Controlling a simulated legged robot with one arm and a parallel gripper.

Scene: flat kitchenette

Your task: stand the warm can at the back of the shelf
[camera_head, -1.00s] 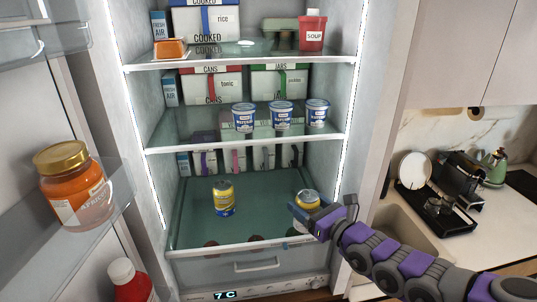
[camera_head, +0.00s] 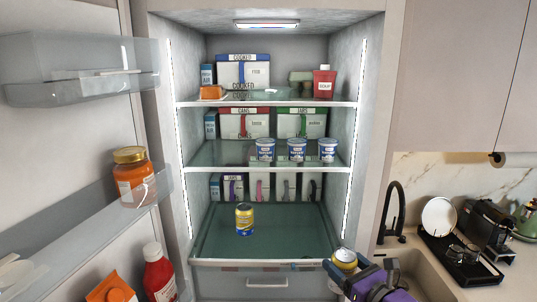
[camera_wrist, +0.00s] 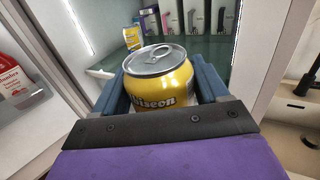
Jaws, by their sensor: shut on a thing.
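My gripper (camera_head: 352,279) is shut on a yellow can (camera_head: 345,258) at the lower right of the head view, in front of the fridge's right edge. In the wrist view the can (camera_wrist: 160,85) stands between the two blue-grey fingers (camera_wrist: 163,90), its silver top with pull tab facing up. Its lower part is hidden by the gripper. A second yellow can (camera_head: 244,219) stands upright on the lowest glass shelf (camera_head: 290,232), left of the middle. It also shows in the wrist view (camera_wrist: 133,37), beyond the held can. Which can is warm cannot be told by sight.
Labelled bins (camera_head: 259,187) line the back of the lowest shelf. Blue-and-white tubs (camera_head: 296,150) stand on the shelf above. The open fridge door at left holds an orange jar (camera_head: 134,177) and a red bottle (camera_head: 158,274). The lowest shelf's right side is clear.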

